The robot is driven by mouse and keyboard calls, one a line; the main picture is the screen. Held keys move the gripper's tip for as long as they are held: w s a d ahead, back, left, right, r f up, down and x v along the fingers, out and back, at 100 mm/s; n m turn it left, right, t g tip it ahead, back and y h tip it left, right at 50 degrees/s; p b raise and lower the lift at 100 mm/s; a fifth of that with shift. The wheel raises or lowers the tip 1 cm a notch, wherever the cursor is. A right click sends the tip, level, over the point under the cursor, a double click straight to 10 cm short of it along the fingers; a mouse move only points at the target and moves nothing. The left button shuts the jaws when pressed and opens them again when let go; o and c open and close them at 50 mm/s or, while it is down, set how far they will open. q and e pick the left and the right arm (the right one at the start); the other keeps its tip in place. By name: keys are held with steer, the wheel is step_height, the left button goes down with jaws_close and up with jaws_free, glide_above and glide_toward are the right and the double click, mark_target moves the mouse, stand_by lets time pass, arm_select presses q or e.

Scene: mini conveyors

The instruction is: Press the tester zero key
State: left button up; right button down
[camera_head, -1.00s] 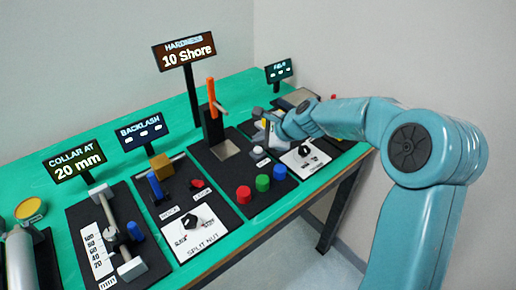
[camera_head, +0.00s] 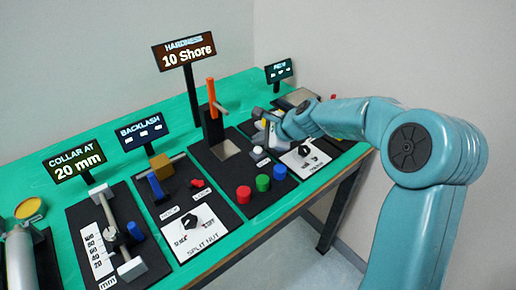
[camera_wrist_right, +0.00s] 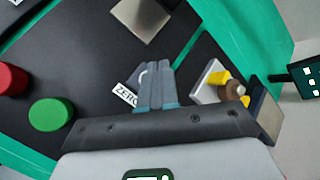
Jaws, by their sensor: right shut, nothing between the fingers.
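The hardness tester (camera_head: 215,172) is a black panel with an orange lever (camera_head: 211,92), a metal plate and a display reading "10 Shore" (camera_head: 187,54). Its small white zero key (camera_head: 257,150) sits at the panel's right side, beside a white label; the "ZERO" label (camera_wrist_right: 126,96) shows in the right wrist view. My right gripper (camera_wrist_right: 156,68) is shut and empty, its fingers over the panel right beside that label, covering part of the key's area. Whether the fingertips touch the key cannot be told. In the head view my right gripper (camera_head: 272,138) is just above and right of the key. My left gripper is not in view.
Red (camera_head: 243,195), green (camera_head: 263,183) and blue (camera_head: 280,172) knobs or blocks stand at the tester's front. A white dial panel (camera_head: 304,158) lies right of it. The backlash station (camera_head: 190,232) and collar station (camera_head: 133,268) are to the left.

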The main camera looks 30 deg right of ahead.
mark_target(260, 150)
steer(key=shift+f, duration=0.1)
steer(key=shift+f+b, duration=0.3)
steer(key=shift+f, duration=0.05)
steer(key=shift+f+b, duration=0.45)
steer(key=shift+f, duration=0.1)
stand_by(0.7)
steer(key=shift+r+p, duration=1)
step_height(260, 150, up, 5)
steer(key=p, duration=0.5)
stand_by(0.6)
